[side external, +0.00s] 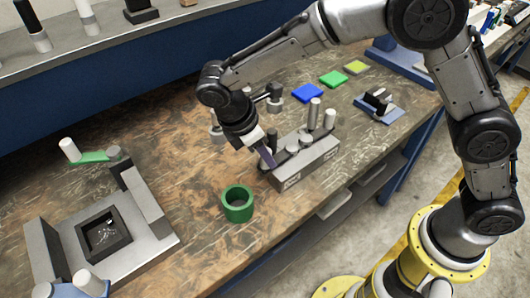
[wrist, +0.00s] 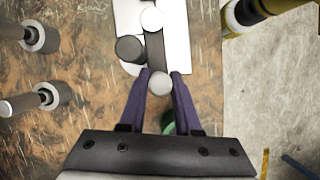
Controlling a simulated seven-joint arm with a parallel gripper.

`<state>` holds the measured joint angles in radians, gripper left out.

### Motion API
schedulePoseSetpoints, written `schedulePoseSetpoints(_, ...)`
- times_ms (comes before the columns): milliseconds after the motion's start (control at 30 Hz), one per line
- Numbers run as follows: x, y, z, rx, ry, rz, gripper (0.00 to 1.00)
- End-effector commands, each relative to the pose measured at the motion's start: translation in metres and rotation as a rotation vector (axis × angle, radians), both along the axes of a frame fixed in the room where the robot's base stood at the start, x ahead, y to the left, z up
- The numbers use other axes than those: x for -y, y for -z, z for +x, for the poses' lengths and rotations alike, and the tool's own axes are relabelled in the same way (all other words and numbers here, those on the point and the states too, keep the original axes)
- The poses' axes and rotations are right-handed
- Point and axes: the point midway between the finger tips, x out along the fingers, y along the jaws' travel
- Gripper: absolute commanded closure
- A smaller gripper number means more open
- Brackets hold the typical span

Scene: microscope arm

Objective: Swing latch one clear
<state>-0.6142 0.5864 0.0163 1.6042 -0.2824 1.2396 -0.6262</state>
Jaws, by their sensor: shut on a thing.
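A grey block (side external: 305,165) with small labels on its front, too small to read, stands near the table's front edge. Several posts and knobs rise from its top. My gripper (side external: 268,157) is at its left end, pointing down. In the wrist view, my purple fingers (wrist: 159,88) are shut on a round grey knob (wrist: 159,83) at the near end of a dark bar (wrist: 154,52). The bar runs over the pale top of the block (wrist: 176,35) to a white round post (wrist: 152,18). I cannot tell which part is latch one.
A green ring (side external: 238,205) stands just left of the block. A grey fixture (side external: 150,245) with a green arm (side external: 95,156) and a blue arm (side external: 68,291) is at left. Blue (side external: 307,93), green (side external: 333,78) and yellow (side external: 356,67) pads lie behind.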

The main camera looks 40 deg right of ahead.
Motion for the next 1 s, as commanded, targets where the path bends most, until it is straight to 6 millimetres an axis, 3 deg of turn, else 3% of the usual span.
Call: schedulePoseSetpoints(1000,-0.0005,-0.0013,-0.005,0.003,-0.06,0.003,1.0)
